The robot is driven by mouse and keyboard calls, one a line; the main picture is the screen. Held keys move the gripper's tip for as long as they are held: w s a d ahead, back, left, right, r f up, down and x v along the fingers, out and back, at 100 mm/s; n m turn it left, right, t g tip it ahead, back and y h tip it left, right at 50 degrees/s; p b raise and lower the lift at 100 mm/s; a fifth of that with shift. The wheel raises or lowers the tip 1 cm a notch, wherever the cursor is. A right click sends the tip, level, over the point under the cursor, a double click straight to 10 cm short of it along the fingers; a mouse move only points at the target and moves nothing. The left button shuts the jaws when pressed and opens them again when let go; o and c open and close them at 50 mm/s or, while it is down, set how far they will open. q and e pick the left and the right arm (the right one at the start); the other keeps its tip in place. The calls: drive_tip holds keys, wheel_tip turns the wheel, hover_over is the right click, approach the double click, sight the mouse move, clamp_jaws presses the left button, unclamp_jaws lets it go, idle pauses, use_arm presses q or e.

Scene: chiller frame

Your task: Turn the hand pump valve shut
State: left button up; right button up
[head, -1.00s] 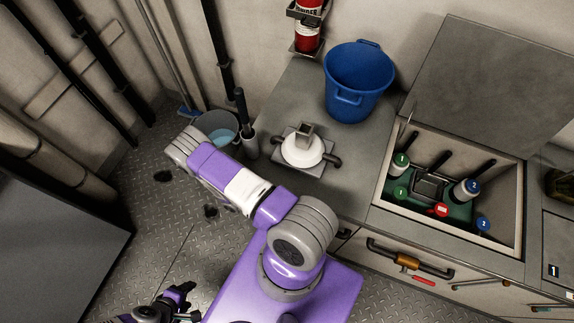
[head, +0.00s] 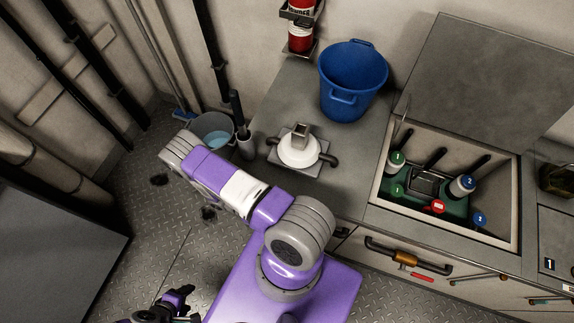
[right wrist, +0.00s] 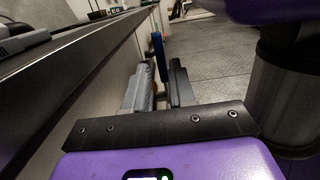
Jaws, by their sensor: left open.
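In the head view a white dome with a grey square top and dark side pipes (head: 299,150) sits on the counter; I cannot tell if it is the hand pump. A pale cylinder with a black handle (head: 246,145) stands at the counter's left edge. A recessed box holds several numbered valve-like knobs, among them a red one (head: 434,207) and a green one (head: 397,190). My left gripper (head: 188,299) is open and empty, low at the bottom, far from these. My right gripper (right wrist: 162,90) shows apart fingers in the right wrist view, with a blue upright strip beyond them.
A blue bucket (head: 353,80) stands on the counter (head: 285,95). A grey pail of water (head: 214,132) is on the floor. The box's lid (head: 485,85) is raised. A drawer handle (head: 405,257) juts from the front. A purple arm of mine crosses the middle.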

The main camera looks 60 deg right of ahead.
drive_tip(key=w, duration=0.4)
drive_tip(key=shift+a+f, duration=0.15)
drive_tip(key=shift+a, duration=0.1)
idle(0.3)
drive_tip(key=a+f+m+t+y+p, duration=0.1)
drive_tip(key=a+f+t+y+p, duration=0.3)
drive_tip(key=a+t, duration=0.5)
drive_tip(key=w+a+r+m+t+y+p, duration=0.2)
drive_tip(key=w+a+r+t+p, duration=0.1)
drive_tip(key=w+a+r+t, duration=0.2)
drive_tip(key=w+r+t, duration=0.2)
drive_tip(key=w+t, duration=0.2)
drive_tip(key=t, duration=0.1)
drive_tip(key=shift+a+r+m, duration=0.15)
drive_tip(key=shift+r+m, duration=0.2)
drive_tip(key=shift+m, duration=0.05)
